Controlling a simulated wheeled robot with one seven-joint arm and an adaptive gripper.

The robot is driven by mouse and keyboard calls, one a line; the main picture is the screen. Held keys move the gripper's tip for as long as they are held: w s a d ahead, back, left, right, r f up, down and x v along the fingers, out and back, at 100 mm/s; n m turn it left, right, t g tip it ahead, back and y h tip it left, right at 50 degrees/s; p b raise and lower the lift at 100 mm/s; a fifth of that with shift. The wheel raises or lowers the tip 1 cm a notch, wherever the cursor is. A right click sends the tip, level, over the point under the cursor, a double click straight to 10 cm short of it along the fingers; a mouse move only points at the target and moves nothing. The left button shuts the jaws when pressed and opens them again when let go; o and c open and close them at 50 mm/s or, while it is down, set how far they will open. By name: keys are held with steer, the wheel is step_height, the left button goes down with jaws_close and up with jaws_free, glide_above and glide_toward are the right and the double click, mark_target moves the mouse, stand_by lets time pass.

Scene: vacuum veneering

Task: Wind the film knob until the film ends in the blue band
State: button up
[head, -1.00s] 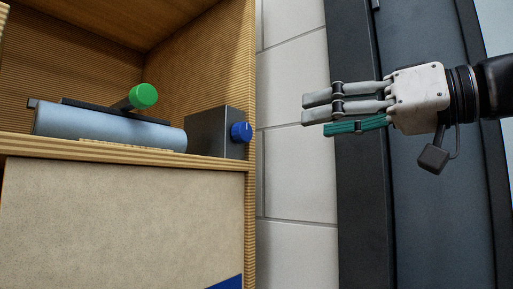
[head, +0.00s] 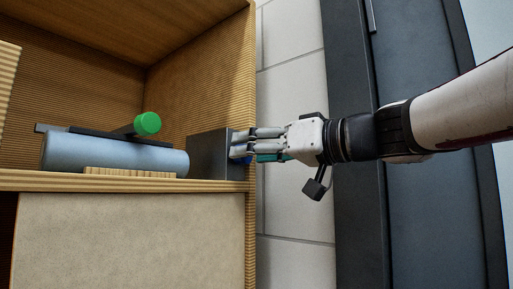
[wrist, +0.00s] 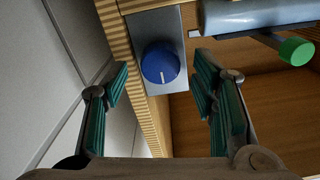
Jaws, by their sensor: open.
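A blue knob (wrist: 160,64) with a white pointer line sits on the face of a grey box (head: 209,156) at the right end of the wooden shelf. My gripper (head: 243,150) is at that box and mostly hides the knob in the head view. In the wrist view my gripper (wrist: 161,82) is open, with one green-padded finger on each side of the knob and gaps to both. A green round knob (head: 147,124) stands on a dark bar above a pale blue roll (head: 110,154). I cannot tell which knob drives the film. No blue band shows now.
The roll rests on a light wooden block (head: 130,172) on the shelf edge (head: 120,183). A plain beige panel (head: 130,235) lies below. The cabinet's side edge (wrist: 122,50) runs close beside the box. A tiled wall (head: 292,60) and a dark upright unit (head: 430,215) stand to the right.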

steer(key=shift+a, duration=0.1)
steer(key=c, duration=1.2)
steer(key=shift+o, duration=0.2)
